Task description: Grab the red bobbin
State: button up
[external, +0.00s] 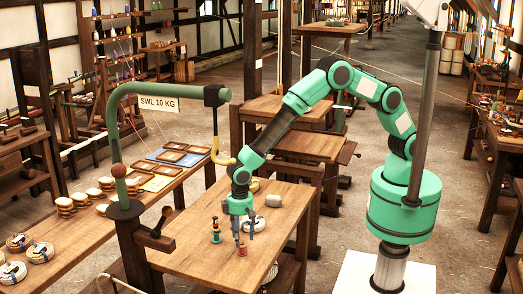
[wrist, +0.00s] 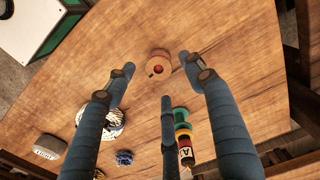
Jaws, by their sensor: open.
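The red bobbin (wrist: 158,66), a small spool with a pale wooden rim and red middle, sits on the wooden table in the wrist view. It also shows as a small red shape (external: 243,250) in the external view, just below the fingertips. My gripper (external: 241,238) points down over the table. In the wrist view its blue-grey fingers (wrist: 158,75) are spread apart, with the bobbin between the upper fingertips, and nothing is held. Whether the fingertips are level with the bobbin I cannot tell.
A green hoist post (external: 126,205) stands at the left.

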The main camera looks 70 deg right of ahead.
aim_at(242, 246)
jog(key=shift+f, duration=0.1)
jog(key=shift+s+f+b, duration=0.1)
jog(key=shift+f+b, duration=0.55)
jog(key=shift+f, duration=1.85)
jog(key=c, duration=1.1)
